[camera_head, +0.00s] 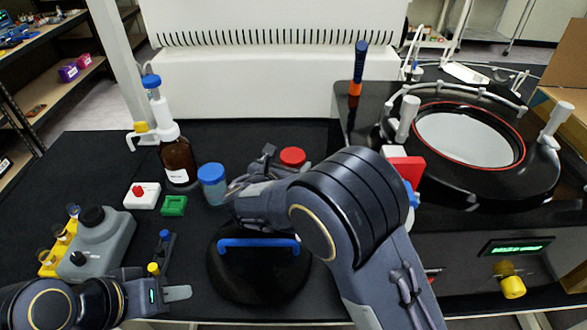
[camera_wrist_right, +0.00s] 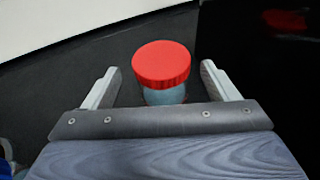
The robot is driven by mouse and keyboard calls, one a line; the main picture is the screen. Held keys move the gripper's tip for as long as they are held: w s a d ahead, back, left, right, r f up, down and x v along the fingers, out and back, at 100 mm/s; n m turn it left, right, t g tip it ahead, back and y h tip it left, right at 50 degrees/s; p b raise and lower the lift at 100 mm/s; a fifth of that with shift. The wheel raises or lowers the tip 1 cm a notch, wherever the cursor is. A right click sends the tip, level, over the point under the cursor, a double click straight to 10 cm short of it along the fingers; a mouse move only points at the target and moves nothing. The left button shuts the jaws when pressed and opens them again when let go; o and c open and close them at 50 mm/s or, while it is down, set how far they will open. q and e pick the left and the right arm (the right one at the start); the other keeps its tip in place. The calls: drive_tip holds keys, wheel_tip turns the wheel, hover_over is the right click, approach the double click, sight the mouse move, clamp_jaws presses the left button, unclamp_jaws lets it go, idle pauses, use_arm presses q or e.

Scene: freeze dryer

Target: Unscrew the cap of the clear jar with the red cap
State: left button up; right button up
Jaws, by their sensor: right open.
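The clear jar's red cap (camera_head: 292,157) shows behind my right arm in the head view; the jar body is mostly hidden there. In the right wrist view the red cap (camera_wrist_right: 161,66) sits on the clear bluish jar (camera_wrist_right: 166,95), which stands upright on the dark surface. My right gripper (camera_wrist_right: 161,72) is open, with one finger on each side of the cap and a visible gap on both sides. No contact shows. My left gripper (camera_head: 172,293) is low at the left in the head view, apart from the jar; its jaw opening is unclear.
A blue-capped jar (camera_head: 212,184) and a brown dispenser bottle (camera_head: 178,162) stand left of the red-capped jar. A black round lid with a blue handle (camera_head: 258,243) lies in front. The freeze dryer (camera_head: 463,190) fills the right side. A grey device (camera_head: 103,240) is near my left gripper.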

drive_tip(key=x, duration=0.3)
drive_tip(key=shift+w+d, duration=0.2)
drive_tip(key=shift+w, duration=0.1)
drive_tip(key=c, duration=1.2)
